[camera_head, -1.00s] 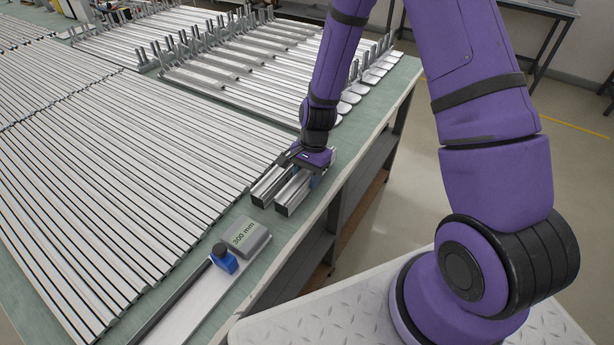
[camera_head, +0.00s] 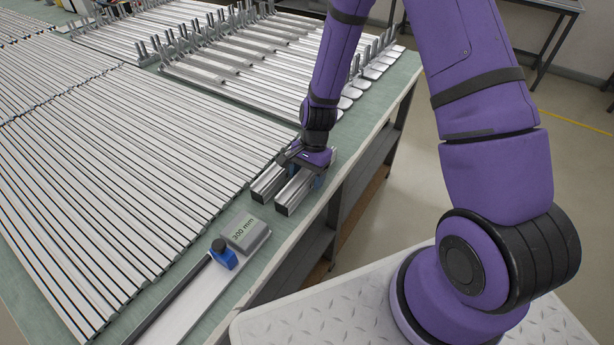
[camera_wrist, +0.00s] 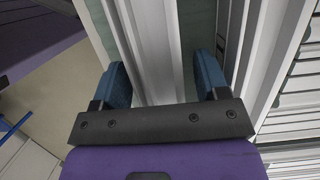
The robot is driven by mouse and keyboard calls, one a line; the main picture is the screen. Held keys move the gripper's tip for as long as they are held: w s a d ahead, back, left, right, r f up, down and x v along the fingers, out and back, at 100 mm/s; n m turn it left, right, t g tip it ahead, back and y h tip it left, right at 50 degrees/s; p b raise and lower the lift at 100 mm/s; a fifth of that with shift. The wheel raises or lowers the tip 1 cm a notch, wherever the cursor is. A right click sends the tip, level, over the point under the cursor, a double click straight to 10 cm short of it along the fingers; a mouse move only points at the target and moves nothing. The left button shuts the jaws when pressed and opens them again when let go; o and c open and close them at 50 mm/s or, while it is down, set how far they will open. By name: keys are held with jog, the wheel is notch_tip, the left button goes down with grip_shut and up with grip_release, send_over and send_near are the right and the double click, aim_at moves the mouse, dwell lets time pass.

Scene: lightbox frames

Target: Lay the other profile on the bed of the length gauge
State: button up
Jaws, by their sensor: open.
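Two short silver profiles lie side by side on the bench: the left profile (camera_head: 268,184) and the right profile (camera_head: 291,194), near the bench's right edge. My gripper (camera_head: 307,171) is over their far part, pointing down. In the wrist view, my open gripper (camera_wrist: 164,82) has one blue finger on each side of one profile (camera_wrist: 150,45), with a gap to the right finger. The other profile (camera_wrist: 265,50) lies right of the fingers. The length gauge's silver bed (camera_head: 190,306) is at the bottom of the head view, with a blue stop (camera_head: 223,254) and a grey 300 mm block (camera_head: 246,234).
Long silver bars (camera_head: 100,170) cover the bench's left side. Racked bars with upright clips (camera_head: 230,75) fill the back. A narrow green strip of bench top (camera_head: 375,110) is clear along the right edge.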

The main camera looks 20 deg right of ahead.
jog(key=v, duration=1.1)
jog(key=shift+r, duration=0.15)
notch_tip(320, 180, up, 12)
jog(key=s+d+n+t, duration=0.2)
jog(key=n, duration=0.1)
jog(key=s+d+r+n+t+h, duration=0.1)
jog(key=s+d+r+n+t, duration=0.1)
jog(key=s+r, duration=0.7)
jog(key=s+d+r+n+t+h, duration=0.1)
jog(key=s+r+n, duration=0.4)
jog(key=s+r, duration=0.5)
jog(key=shift+s+d+n+t+h, duration=0.3)
jog(key=shift+s+d+t, duration=0.45)
jog(key=shift+t, duration=0.25)
jog(key=shift+o, duration=0.4)
jog(key=shift+s+d+r, duration=0.15)
jog(key=shift+s, duration=0.2)
jog(key=m+g, duration=0.5)
jog(key=m, duration=0.5)
send_over(306, 171)
notch_tip(306, 171, down, 30)
jog(key=shift+m, duration=0.3)
jog(key=shift+f, duration=3)
jog(key=shift+d+f, duration=0.15)
jog(key=shift+f, duration=1.15)
jog(key=shift+d+f, duration=0.15)
jog(key=shift+f, duration=1.2)
